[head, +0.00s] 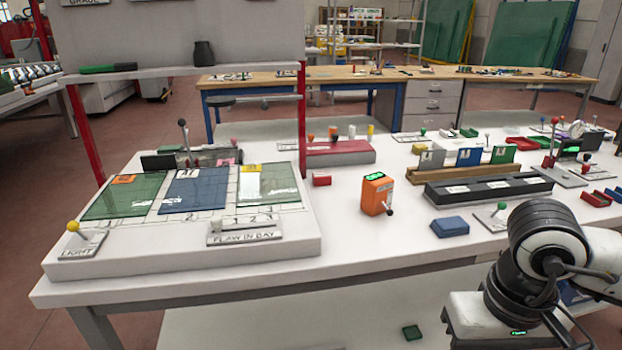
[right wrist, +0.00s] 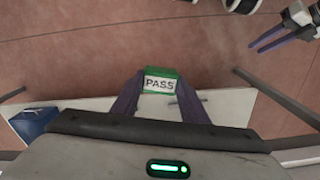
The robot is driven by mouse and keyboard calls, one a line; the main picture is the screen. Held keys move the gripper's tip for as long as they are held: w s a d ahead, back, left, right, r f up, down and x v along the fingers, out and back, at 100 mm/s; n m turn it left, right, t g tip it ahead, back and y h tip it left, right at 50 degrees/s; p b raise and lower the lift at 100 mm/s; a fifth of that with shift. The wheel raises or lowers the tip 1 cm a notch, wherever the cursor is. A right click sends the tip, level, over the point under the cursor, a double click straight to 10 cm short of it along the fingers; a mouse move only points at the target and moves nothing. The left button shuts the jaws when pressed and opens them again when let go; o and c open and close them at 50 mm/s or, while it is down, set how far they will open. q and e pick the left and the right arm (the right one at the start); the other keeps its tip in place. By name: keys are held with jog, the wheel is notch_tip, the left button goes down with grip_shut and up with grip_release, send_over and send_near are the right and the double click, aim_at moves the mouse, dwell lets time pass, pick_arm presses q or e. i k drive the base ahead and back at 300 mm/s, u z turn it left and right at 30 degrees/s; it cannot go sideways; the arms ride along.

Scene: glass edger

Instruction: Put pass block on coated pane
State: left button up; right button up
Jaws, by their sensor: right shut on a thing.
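The pass block (right wrist: 160,83) is green with a white label reading PASS. In the right wrist view it sits between the fingers of my right gripper (right wrist: 159,92), which is shut on it. In the head view my right arm is at the lower right, in front of the table; its fingers and the block are out of frame. My left gripper (right wrist: 266,44) shows only in the right wrist view, its fingers apart and empty. Three panes lie on the raised board: a left green pane (head: 124,199), a blue pane (head: 194,192) and a right green pane (head: 283,185). I cannot tell which is coated.
The board's front has a FLAW IN BAY plate (head: 245,236) and a yellow-knobbed LIGHT lever (head: 78,240). An orange device (head: 376,194), a blue block (head: 450,226) and a black rack (head: 488,188) stand to the right.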

aim_at(196, 192)
jog(key=i, duration=0.4)
jog(key=u, duration=0.75)
